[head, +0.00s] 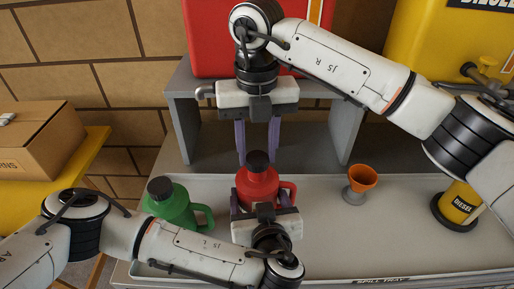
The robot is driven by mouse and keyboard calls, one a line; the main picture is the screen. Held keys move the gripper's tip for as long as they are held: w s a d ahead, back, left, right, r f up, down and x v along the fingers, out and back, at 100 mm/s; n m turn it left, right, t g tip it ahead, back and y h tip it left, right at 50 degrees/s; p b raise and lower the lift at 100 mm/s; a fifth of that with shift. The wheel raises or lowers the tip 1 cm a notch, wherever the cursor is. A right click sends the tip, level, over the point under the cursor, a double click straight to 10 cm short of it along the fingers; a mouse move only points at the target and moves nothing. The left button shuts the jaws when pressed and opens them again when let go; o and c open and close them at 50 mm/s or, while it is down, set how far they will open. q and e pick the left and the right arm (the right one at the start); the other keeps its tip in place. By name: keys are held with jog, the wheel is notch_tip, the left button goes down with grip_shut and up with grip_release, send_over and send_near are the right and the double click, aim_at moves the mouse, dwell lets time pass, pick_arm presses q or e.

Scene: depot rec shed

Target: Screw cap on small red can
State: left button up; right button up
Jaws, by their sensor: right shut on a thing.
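The small red can (259,186) stands upright in the grey tray, its handle to the right. A black cap (258,161) sits at the top of the can, over its mouth. My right gripper (257,158) points down from above, its purple fingers shut on the cap from both sides. My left gripper (262,197) comes from the front with one finger on each side of the can's body and looks shut on it. The can's lower front is hidden by my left gripper. Whether the cap's thread is engaged cannot be seen.
A green can (170,202) with a dark cap stands left in the spill tray (330,236). An orange funnel (361,180) and a yellow diesel container (460,203) stand to the right. A grey shelf (183,118) with a large red can (212,40) is behind.

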jog(key=shift+f, duration=0.5)
pick_arm(q)
jog(key=c, duration=0.6)
jog(key=shift+o, duration=0.2)
pick_arm(e)
jog(key=m, duration=0.4)
jog(key=shift+m, duration=0.3)
jog(key=m, duration=0.6)
jog(key=shift+d+f, duration=0.1)
jog(key=m, duration=0.6)
jog(key=shift+m, duration=0.3)
jog(key=m, duration=0.5)
jog(key=shift+s+m, duration=0.1)
jog(key=shift+m, duration=0.2)
jog(key=o, duration=1)
